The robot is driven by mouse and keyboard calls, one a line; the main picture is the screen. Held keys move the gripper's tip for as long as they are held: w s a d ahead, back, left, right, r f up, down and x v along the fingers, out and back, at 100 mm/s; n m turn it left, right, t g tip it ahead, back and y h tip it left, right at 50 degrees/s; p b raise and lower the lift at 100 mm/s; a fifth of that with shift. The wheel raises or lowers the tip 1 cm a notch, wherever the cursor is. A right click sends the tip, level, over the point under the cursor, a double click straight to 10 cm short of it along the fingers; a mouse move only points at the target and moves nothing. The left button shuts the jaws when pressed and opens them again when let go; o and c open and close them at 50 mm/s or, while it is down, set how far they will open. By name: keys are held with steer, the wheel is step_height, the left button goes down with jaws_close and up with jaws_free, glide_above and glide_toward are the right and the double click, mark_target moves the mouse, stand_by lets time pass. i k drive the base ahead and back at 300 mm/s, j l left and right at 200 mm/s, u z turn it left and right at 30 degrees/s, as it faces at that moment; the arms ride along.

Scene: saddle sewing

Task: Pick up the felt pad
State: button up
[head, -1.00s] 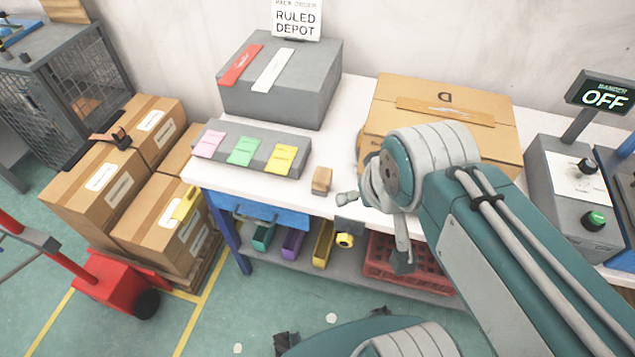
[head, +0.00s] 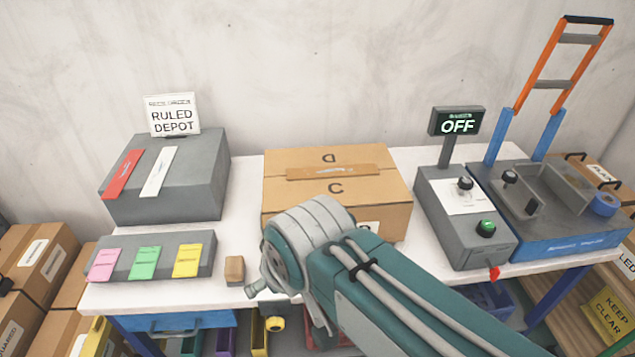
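I see nothing that I can clearly name as a felt pad. A small tan block (head: 234,270) lies on the white tabletop (head: 240,206), just left of my arm; I cannot tell what it is made of. My teal and grey arm reaches in from the lower right, and its rounded joint covers part of the table's front edge and of the cardboard box (head: 390,200). My gripper does not show, so its state and anything in it are hidden.
A grey box (head: 205,185) with red and white strips stands at the back left. Pink, green and yellow cards (head: 187,260) lie on a grey block in front. A control box (head: 450,225) with an OFF display (head: 457,122) and a blue-edged station (head: 560,245) stand right.

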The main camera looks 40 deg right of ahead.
mark_target(235, 268)
steer(key=i+j+z, duration=0.15)
steer(key=j, duration=0.2)
steer(key=i+j+z, duration=0.15)
steer(key=j, duration=0.2)
steer(key=i+j+z, duration=0.15)
steer(key=j, duration=0.2)
